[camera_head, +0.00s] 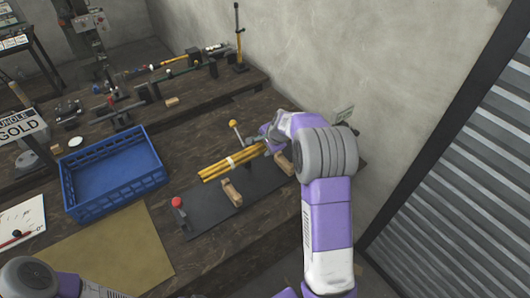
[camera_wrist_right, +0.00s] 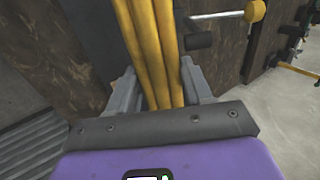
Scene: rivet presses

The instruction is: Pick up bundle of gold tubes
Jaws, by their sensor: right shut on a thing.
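The bundle of gold tubes (camera_head: 222,166) is several slim yellow tubes with a pale band around them. It lies above the dark mat (camera_head: 205,217), near the wooden blocks. My right gripper (camera_head: 267,143) is at the bundle's right end. In the right wrist view, the tubes (camera_wrist_right: 152,45) run between the two grey fingers of the gripper (camera_wrist_right: 160,92), which is shut on them. The head view does not show clearly whether the bundle touches the blocks. Only part of my left arm shows at the bottom left; its gripper is not seen.
A wooden block (camera_head: 232,193) and another (camera_head: 283,163) stand on the mat. A red knob (camera_head: 178,203) and a yellow-knobbed lever (camera_head: 234,124) stick up nearby. A blue crate (camera_head: 70,190) sits empty to the left. The wall is close behind.

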